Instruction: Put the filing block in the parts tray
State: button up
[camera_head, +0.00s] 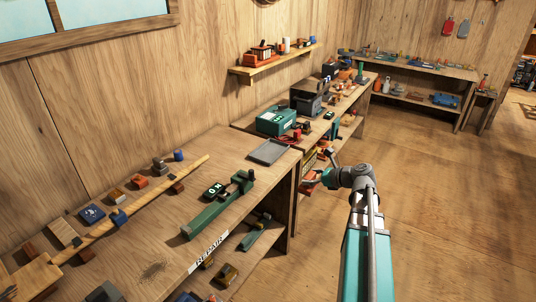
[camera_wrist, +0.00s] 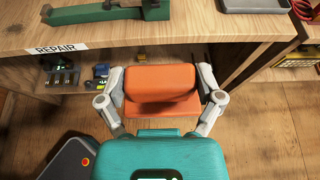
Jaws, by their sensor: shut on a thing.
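My gripper (camera_wrist: 162,88) is shut on an orange block, which I take to be the filing block (camera_wrist: 162,78). The block sits between both fingers, clear of the bench, in front of its front edge. In the head view my gripper (camera_head: 318,178) is beside the bench's right end, and the block is hard to make out there. The parts tray (camera_head: 268,151) is a shallow grey tray on the bench top at its far right corner, and it looks empty. Its near edge shows at the top right of the wrist view (camera_wrist: 255,7).
A green vise-like tool (camera_head: 218,205) lies on the bench (camera_head: 150,235) left of the tray. A teal toolbox (camera_head: 276,121) stands behind the tray on another bench. The lower shelf (camera_wrist: 75,70) holds small parts. The floor to the right is open.

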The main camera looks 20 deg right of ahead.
aim_at(270, 152)
jog(key=z, duration=0.1)
jog(key=i, duration=1)
jog(key=u, duration=0.1)
